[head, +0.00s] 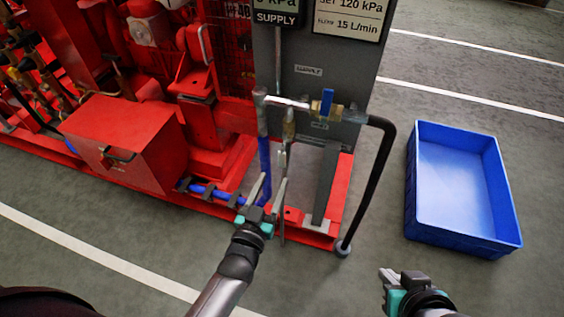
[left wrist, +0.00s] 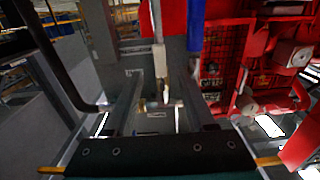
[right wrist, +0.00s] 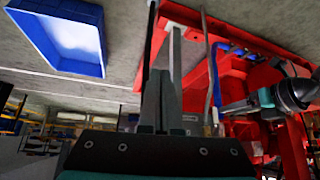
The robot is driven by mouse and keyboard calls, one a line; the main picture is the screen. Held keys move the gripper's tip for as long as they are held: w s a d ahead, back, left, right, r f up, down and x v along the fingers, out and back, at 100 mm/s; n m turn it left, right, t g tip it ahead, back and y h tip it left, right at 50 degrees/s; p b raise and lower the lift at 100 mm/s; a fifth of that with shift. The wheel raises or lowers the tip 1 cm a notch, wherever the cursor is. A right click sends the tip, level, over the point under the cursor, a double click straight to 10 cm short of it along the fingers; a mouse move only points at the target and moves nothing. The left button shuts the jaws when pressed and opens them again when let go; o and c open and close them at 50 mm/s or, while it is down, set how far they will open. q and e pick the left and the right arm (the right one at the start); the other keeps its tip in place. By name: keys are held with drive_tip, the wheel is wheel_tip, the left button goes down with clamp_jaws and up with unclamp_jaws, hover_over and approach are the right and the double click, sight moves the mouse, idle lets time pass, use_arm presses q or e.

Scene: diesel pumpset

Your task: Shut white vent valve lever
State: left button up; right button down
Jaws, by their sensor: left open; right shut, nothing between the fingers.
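A brass vent valve (head: 289,127) hangs under the horizontal pipe in the head view. A pale lever (head: 283,157) shows beside its lower end, and I take it to be the white vent lever. My left gripper (head: 270,182) is open just below it, fingers pointing up. Whether they touch the lever I cannot tell. My right gripper (head: 387,275) is shut and empty, low at the right, away from the valve. Its closed fingers (right wrist: 160,88) fill the middle of the right wrist view.
A blue-handled valve (head: 326,102) sits right of the vent valve. A black hose (head: 378,180) drops from it to the floor. A blue pipe (head: 264,165) stands close left of the lever. The red skid (head: 330,235) lies below. A blue crate (head: 460,240) stands right.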

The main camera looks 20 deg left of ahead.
sight(282, 162)
use_arm(q)
drive_tip(key=shift+w+b, duration=0.4)
drive_tip(key=shift+w, duration=0.7)
drive_tip(key=shift+w+b, duration=0.45)
drive_tip(key=shift+w, duration=0.5)
drive_tip(key=shift+w+d+b, duration=0.1)
drive_tip(key=shift+w+b, duration=0.45)
drive_tip(key=shift+w, duration=0.65)
drive_tip(key=shift+w+b, duration=0.35)
drive_tip(key=shift+w, duration=0.45)
use_arm(e)
drive_tip(key=w+a+r+t+y, duration=0.1)
drive_tip(key=w+a+t+y, duration=0.2)
drive_tip(key=a+t, duration=0.3)
drive_tip(key=shift+w+a+r, duration=0.15)
drive_tip(key=shift+a, duration=0.35)
use_arm(q)
drive_tip(key=shift+c, duration=0.2)
clamp_jaws()
